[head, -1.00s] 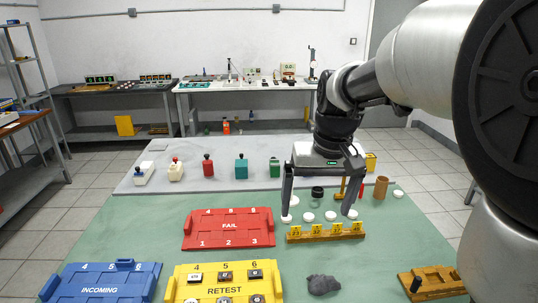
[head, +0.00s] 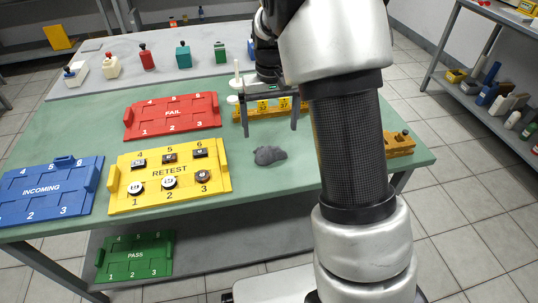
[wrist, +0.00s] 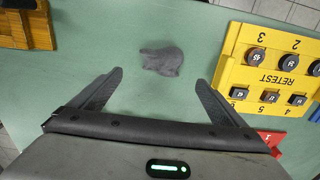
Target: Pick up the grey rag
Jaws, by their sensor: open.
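The grey rag (head: 269,155) lies crumpled on the green table mat, right of the yellow RETEST tray in the head view. In the wrist view the grey rag (wrist: 162,61) lies flat on the green surface, ahead of my fingertips and between their lines. My gripper (head: 270,120) is open and empty, above the table and behind the rag, near the wooden rack. Its two spread fingers also show in the wrist view (wrist: 158,80). No contact with the rag shows.
The yellow RETEST tray (head: 125,204) holds several small round and square parts. The red FAIL tray (head: 172,118) lies behind it, the blue INCOMING tray (head: 48,190) at left. The green PASS tray (head: 135,268) is below.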

